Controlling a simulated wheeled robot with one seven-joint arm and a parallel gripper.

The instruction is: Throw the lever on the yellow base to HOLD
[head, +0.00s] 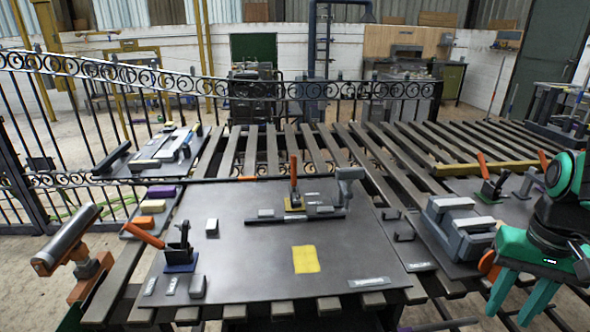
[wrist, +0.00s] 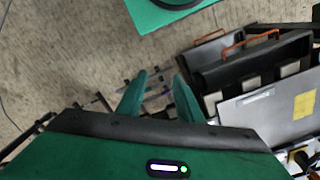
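The lever on the yellow base (head: 294,208) stands near the back middle of the dark metal plate (head: 250,270) in the head view. Its orange handle (head: 293,170) points nearly straight up. Small light labels lie beside the base, too small to read. My gripper (head: 507,316) is at the lower right of the head view, off the plate and well away from the lever. Its two teal fingers are apart and empty, and they also show apart in the wrist view (wrist: 160,76). In the wrist view I cannot make out the lever clearly.
A second lever with an orange handle stands on a blue base (head: 181,262) at the plate's left. A grey upright post (head: 347,188) stands just right of the yellow base. A yellow square (head: 305,260) marks the plate. Grey blocks (head: 460,225) stand between plate and gripper.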

